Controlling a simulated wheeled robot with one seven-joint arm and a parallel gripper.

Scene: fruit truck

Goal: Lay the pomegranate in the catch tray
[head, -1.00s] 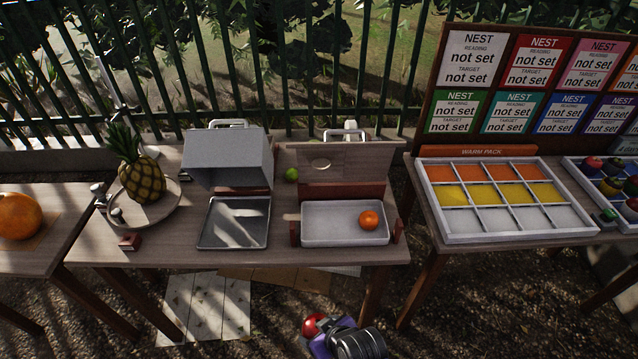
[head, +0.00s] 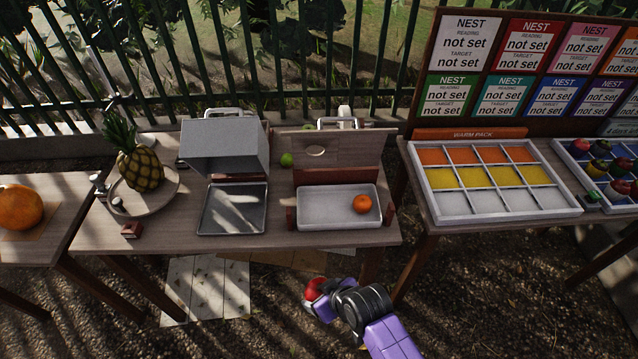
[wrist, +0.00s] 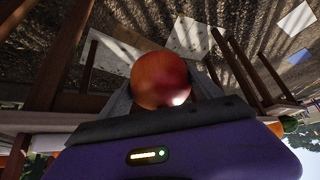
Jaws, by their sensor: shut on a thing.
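My gripper (head: 312,294) is shut on a round red fruit, the pomegranate (head: 315,287), and holds it in front of the middle table, below its front edge in the head view. In the wrist view the pomegranate (wrist: 161,80) sits between the two fingers. Two trays lie on that table. A white tray (head: 320,217) stands before an upright wooden panel and holds a small orange fruit (head: 362,204). A dark metal tray (head: 213,228) lies left of it, under a grey hood. I cannot tell which one is the catch tray. My gripper is apart from both.
A pineapple (head: 139,171) stands on a round plate at the left of the table (head: 160,240). A green fruit (head: 287,160) lies behind, between the hood (head: 222,148) and the wooden panel (head: 345,146). A sectioned box (head: 560,213) is on the right table.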

